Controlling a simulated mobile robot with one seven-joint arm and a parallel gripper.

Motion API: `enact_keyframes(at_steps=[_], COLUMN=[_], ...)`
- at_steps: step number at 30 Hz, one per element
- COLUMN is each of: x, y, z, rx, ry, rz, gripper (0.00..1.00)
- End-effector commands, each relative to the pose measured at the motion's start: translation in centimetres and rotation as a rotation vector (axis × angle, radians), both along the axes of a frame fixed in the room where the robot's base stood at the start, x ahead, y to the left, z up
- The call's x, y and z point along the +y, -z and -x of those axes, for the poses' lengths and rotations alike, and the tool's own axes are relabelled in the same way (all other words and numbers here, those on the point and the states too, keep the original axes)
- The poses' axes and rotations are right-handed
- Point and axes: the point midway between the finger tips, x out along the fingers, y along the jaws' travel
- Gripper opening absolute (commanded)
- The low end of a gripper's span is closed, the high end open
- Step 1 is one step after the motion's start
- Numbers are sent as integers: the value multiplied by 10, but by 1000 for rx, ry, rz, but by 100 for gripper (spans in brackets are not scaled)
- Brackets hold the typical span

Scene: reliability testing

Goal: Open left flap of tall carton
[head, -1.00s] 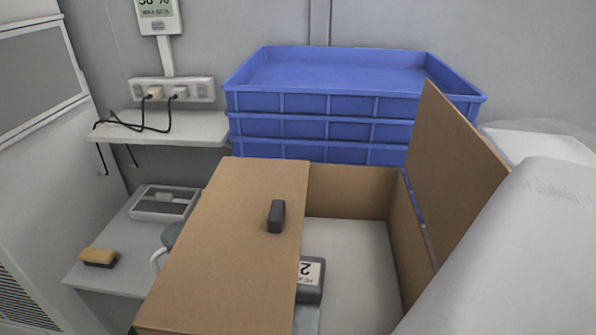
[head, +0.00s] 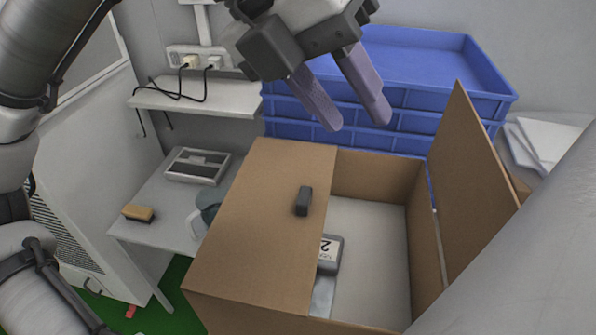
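The tall carton (head: 376,175) is a brown cardboard box in the middle of the head view. Its left flap (head: 262,215) lies flat and covers the left part of the opening. A small dark block-like handle (head: 303,201) sits on this flap near its inner edge. The right flap (head: 470,185) stands up, tilted outward. My gripper (head: 358,122) is above and behind the carton. Its two purple-grey fingers are apart with nothing between them, and they do not touch the flap.
Inside the carton is a dark grey device with a numbered label (head: 329,255). Stacked blue crates (head: 400,147) stand behind. At left are a side table (head: 150,230) with a brush (head: 138,213) and grey tray (head: 197,166), and a wall shelf (head: 235,98) with cables.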

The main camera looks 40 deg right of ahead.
Motion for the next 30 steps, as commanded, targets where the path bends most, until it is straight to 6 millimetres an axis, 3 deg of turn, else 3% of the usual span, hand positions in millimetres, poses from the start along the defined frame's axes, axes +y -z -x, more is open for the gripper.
enact_keyframes(at_steps=[3, 9, 17, 30], x=[-8, -3, 0, 0], y=[10, 15, 34, 123], z=[-24, -50, -55, -54], rx=[-133, -267, -292, -290], ry=[-144, -309, -342, -338], rz=[-261, -495, -540, -537], gripper=[37, 37, 37, 37])
